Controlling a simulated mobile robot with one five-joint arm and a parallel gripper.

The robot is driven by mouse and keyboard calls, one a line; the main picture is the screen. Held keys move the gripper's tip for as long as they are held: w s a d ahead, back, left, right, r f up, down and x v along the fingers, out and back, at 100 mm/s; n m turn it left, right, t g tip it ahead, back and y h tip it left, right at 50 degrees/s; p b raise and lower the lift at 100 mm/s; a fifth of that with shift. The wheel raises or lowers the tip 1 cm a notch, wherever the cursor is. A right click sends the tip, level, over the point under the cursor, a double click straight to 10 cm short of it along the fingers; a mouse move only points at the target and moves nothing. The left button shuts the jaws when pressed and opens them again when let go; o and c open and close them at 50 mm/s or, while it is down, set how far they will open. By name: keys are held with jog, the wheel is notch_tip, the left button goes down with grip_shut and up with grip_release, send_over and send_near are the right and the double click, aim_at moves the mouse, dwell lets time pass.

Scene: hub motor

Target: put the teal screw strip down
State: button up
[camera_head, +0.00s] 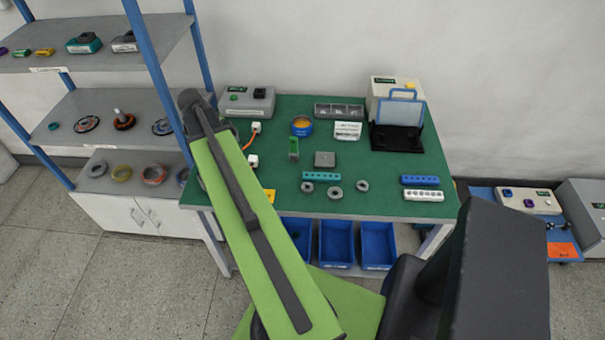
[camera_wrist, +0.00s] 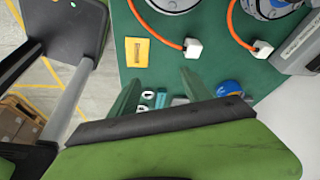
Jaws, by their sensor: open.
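The teal screw strip (camera_head: 321,175) lies flat on the green table top, behind several grey rings and in front of a grey block. It also shows small in the wrist view (camera_wrist: 161,99), in the gap between my fingers but well beyond them. My gripper (camera_wrist: 160,85) is open, with its two green fingers apart and nothing held between them. In the head view my arm runs up to the left across the table's left side, and my fingers cannot be made out there.
A blue strip (camera_head: 420,181) and a white strip (camera_head: 423,195) lie at the table's right. Grey rings (camera_head: 335,192), a grey block (camera_head: 325,159) and a green upright part (camera_head: 293,149) are near the teal strip. Bare table lies between the rings and the blue strip.

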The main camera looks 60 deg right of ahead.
jog(key=s+d+r+m, duration=0.1)
jog(key=s+d+m, duration=0.1)
jog(key=s+d, duration=0.5)
jog(key=m+y+p, duration=0.1)
jog(key=m, duration=0.1)
send_near(322, 175)
jog(key=f+b, duration=0.1)
jog(key=b, duration=0.2)
jog(key=f+b, duration=0.1)
jog(key=b, duration=0.3)
jog(key=f+b, duration=0.1)
jog(key=b, duration=0.3)
jog(key=shift+d+f+g, duration=0.15)
jog(key=shift+d+g, duration=0.15)
jog(key=shift+g, duration=0.1)
jog(key=shift+s+f, duration=0.15)
jog(key=b+x, duration=0.5)
jog(key=shift+a+f, duration=0.1)
jog(key=shift+s, duration=0.1)
jog(key=shift+c, duration=0.3)
grip_shut()
